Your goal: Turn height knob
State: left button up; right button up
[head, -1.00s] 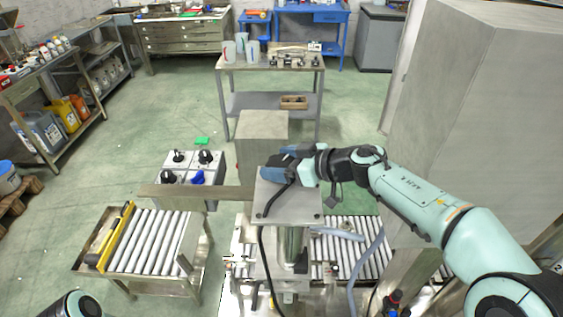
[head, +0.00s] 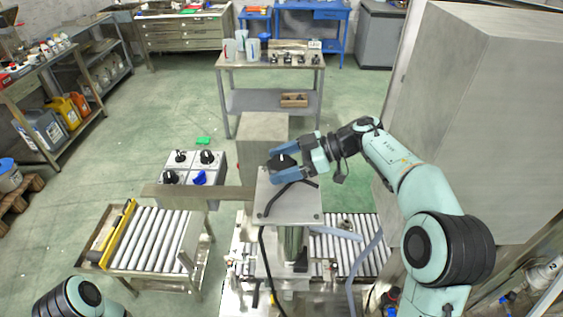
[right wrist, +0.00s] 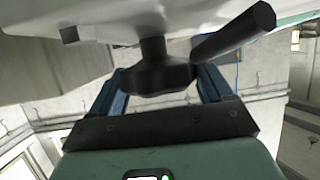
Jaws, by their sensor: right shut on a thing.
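In the right wrist view the dark knob (right wrist: 155,77) sits between the two blue fingers, under a pale surface. A dark bar (right wrist: 235,34) slants beside it there. My left gripper is out of view; only part of my left arm shows at the lower left.
A grey panel (head: 190,158) with several black knobs and a blue one stands left of the column. Roller conveyors (head: 150,238) lie at the left and below the plate. A tall grey cabinet (head: 480,120) stands close to my right arm. A hose hangs right of the column.

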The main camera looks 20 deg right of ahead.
jog(key=n+g, duration=0.3)
jog(key=shift+w+f, duration=0.1)
jog(key=shift+f, duration=0.05)
jog(key=shift+n+g, duration=1.2)
jog(key=shift+g, duration=0.4)
jog(key=shift+n+g, duration=0.4)
jog(key=shift+g, duration=0.1)
jog(key=o, duration=1)
jog(key=shift+c, duration=0.2)
jog(key=shift+r+m+t, duration=0.2)
jog(key=shift+m+t, duration=0.2)
jog(key=shift+t, duration=0.1)
